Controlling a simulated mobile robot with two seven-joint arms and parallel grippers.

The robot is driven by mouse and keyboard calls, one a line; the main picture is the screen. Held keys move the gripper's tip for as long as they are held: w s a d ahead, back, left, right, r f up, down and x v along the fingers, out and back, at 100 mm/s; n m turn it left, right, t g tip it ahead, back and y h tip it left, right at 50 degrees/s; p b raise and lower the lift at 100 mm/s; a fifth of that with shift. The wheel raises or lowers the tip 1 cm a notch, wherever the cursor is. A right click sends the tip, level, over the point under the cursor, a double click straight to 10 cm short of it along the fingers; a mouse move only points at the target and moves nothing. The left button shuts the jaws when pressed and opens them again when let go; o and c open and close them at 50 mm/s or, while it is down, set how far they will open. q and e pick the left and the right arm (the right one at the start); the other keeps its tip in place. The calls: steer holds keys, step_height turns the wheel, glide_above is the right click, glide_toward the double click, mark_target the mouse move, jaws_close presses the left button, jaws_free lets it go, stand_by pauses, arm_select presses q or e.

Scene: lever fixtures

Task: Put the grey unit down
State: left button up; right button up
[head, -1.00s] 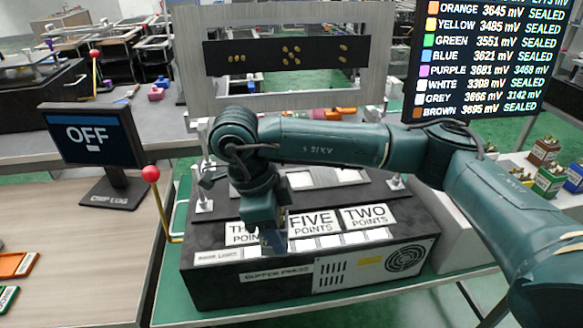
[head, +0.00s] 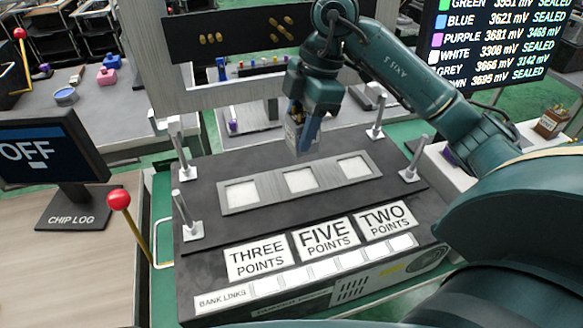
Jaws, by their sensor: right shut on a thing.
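My right gripper (head: 304,140) hangs fingers-down above the back of the black press box (head: 215,170), behind the middle of its three white windows. It is shut on a small grey unit (head: 291,132), mostly hidden by the fingers. The unit appears to be held above the box top, apart from it. The windows, left (head: 242,194), middle (head: 300,180) and right (head: 353,168), sit in a grey strip and look empty. Cards in front read THREE (head: 257,260), FIVE (head: 325,238) and TWO POINTS (head: 385,218). My left gripper is not in view.
Metal posts (head: 183,152) stand at the box's corners. A grey frame with a black dotted panel (head: 215,40) rises behind. A red-knobbed lever (head: 119,200) and an OFF monitor (head: 45,150) stand left. A voltage screen (head: 490,45) is at upper right.

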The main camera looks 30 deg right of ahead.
steer(key=shift+w+d+r+m, duration=0.15)
steer(key=shift+w+m, duration=0.05)
steer(key=shift+m, duration=0.3)
steer(key=shift+f, duration=0.3)
step_height(320, 180, down, 9)
steer(key=shift+f, duration=0.15)
steer(key=o, duration=1.1)
steer(key=shift+f, duration=0.1)
steer(key=shift+c, duration=0.2)
steer(key=v, duration=1.2)
steer(key=shift+s, duration=0.15)
